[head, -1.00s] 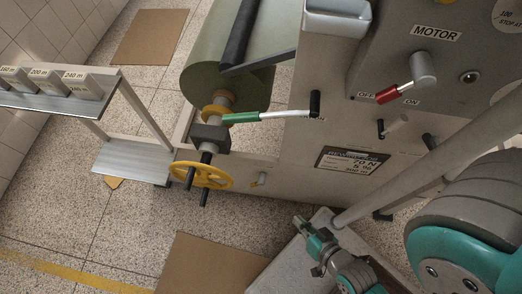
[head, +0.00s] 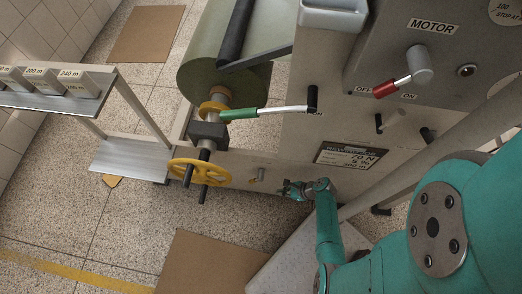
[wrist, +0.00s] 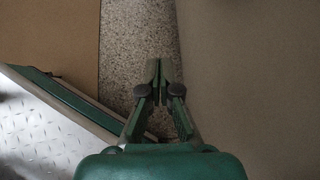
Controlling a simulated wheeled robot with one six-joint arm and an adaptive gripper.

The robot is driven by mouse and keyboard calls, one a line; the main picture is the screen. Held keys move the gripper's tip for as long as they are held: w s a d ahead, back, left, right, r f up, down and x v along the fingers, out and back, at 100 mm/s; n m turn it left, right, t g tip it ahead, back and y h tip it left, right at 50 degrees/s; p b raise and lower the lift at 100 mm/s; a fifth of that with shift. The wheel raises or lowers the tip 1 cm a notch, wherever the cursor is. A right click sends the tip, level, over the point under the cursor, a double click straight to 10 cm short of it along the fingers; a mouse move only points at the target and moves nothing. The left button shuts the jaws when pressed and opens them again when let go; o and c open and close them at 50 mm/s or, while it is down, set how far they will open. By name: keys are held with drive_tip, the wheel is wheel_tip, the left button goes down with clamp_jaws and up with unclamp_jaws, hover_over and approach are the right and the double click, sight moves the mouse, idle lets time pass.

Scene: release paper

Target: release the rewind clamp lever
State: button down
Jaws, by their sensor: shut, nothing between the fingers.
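A lever with a green grip (head: 238,114) and a pale rod runs left from a black pivot on the machine's side, beside the roll's shaft. I cannot tell from any label which lever is the rewind clamp. In the wrist view my gripper (wrist: 158,69) is shut and empty, and neither lever shows.
A label plate (head: 350,155) is on the machine's side. A red-handled motor switch (head: 386,90) is above it. A shelf with weights (head: 70,82) stands at the left. Brown mats (head: 208,265) lie on the speckled floor. The machine's grey panel is close to my arm.

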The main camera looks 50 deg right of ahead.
drive_tip(key=w+a+f+m, duration=0.1)
drive_tip(key=w+f, duration=0.1)
drive_tip(key=w, duration=0.3)
drive_tip(key=w+a+f, duration=0.1)
drive_tip(key=w+f, duration=0.1)
drive_tip(key=w, duration=0.3)
drive_tip(key=shift+w+a+m+t+y, duration=0.25)
drive_tip(key=shift+a+m+t+y, duration=0.05)
drive_tip(key=shift+m+t+y, duration=0.1)
idle(0.4)
drive_tip(key=shift+w+a, duration=0.3)
drive_tip(key=shift+w, duration=0.2)
drive_tip(key=shift+s+f, duration=0.1)
